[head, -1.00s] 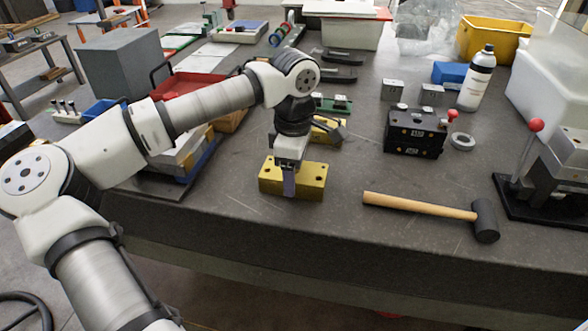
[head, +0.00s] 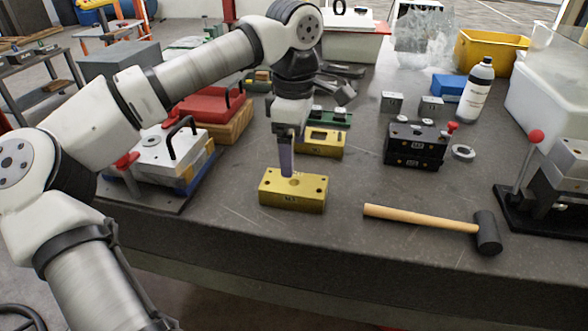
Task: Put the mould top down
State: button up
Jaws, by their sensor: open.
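A gold block with holes in its top face (head: 293,190) sits flat on the dark workbench, near its front edge. It looks like the mould top, though I cannot tell for sure. My gripper (head: 288,170) points down just above the far part of this block and is open and empty. Only one finger shows clearly, and any gap between its tip and the block is hard to judge. A second gold block with a dark recess in its top (head: 320,141) lies behind it, apart from it. A black block stack (head: 415,144) stands to the right.
A mallet (head: 430,222) lies to the right of the front gold block. A lever press (head: 550,180) stands at the far right. A white plate assembly with a black handle (head: 165,155) is at the left. The bench between block and mallet is clear.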

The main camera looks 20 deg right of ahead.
jog(key=shift+r, duration=1.6)
